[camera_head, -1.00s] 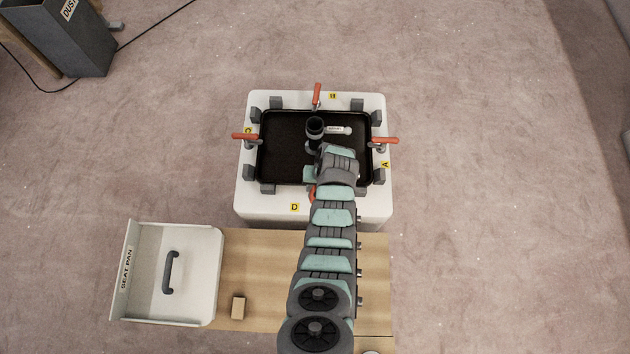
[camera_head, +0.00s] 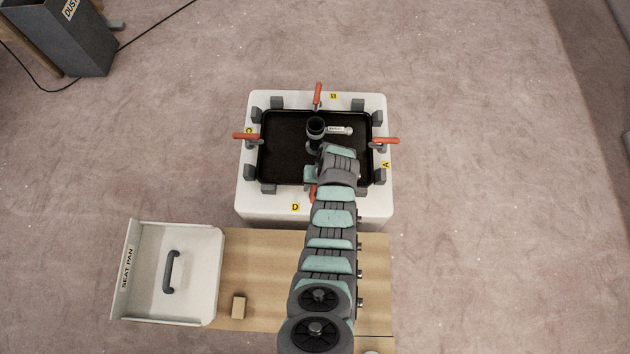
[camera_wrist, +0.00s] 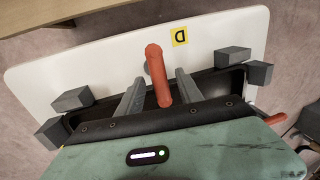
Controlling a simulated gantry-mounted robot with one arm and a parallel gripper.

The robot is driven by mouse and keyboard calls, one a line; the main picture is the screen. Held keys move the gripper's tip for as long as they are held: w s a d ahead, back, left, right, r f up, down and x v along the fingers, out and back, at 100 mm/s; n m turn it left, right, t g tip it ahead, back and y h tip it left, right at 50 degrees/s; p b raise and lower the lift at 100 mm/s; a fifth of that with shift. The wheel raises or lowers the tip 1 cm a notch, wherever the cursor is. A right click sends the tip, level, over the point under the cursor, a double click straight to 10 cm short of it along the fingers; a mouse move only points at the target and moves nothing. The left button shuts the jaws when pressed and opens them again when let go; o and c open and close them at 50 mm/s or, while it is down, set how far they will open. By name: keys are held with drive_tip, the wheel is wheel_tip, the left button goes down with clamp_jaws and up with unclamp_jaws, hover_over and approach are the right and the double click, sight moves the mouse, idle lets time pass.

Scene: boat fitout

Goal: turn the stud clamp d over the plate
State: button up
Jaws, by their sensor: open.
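Stud clamp d has a red handle (camera_wrist: 158,75) beside the yellow D label (camera_wrist: 180,36) in the wrist view. In the head view only a sliver of the handle (camera_head: 313,192) shows beside my arm. My gripper (camera_wrist: 161,82) is open, with one grey finger on each side of the handle. I cannot tell whether either finger touches it. The handle slants from the white rim toward my palm; its pivot is mostly hidden. The black plate (camera_head: 280,150) lies inside the white square frame (camera_head: 262,205), partly covered by my arm.
Three other red-handled clamps stand at B (camera_head: 317,95), C (camera_head: 246,136) and A (camera_head: 385,141). Grey blocks (camera_head: 269,188) line the plate's edge. A white seat pan (camera_head: 195,270) and a small wooden block (camera_head: 239,307) are on the wooden bench (camera_head: 265,265).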

wheel_tip(320, 180, up, 10)
drive_tip(key=d+p, duration=0.2)
drive_tip(key=p, duration=0.1)
drive_tip(key=shift+r+p, duration=0.15)
drive_tip(key=shift+p, duration=0.25)
